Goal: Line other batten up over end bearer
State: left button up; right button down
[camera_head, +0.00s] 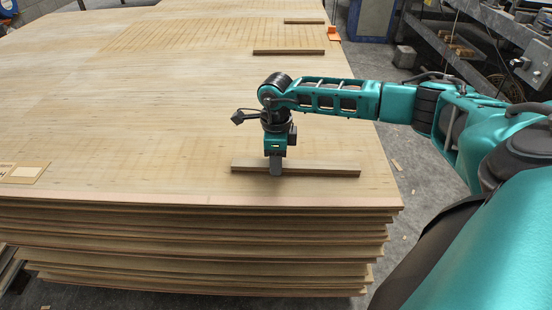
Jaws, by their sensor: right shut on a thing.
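A brown wooden batten (320,169) lies crosswise near the front edge of the veneer stack (120,130), toward its right side. My right gripper (276,166) points down and is shut on this batten, left of its middle. The batten looks level and at or very close to the top sheet; I cannot tell if it touches. A second batten (288,52) lies farther back, and a third, shorter-looking one (303,21) lies near the far end. I cannot tell which bearer is the end bearer. My left gripper is not in view.
An orange piece (333,34) sits at the stack's right edge. A paper label (22,172) lies at the front left. The stack's layered front face (200,245) drops to a grey floor. Machinery (500,50) stands at the back right. The sheet between the battens is clear.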

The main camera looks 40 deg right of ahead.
jog(key=c, duration=0.8)
grip_release()
jog(key=shift+o, duration=0.5)
notch_tip(320, 180, up, 13)
jog(key=p, duration=0.3)
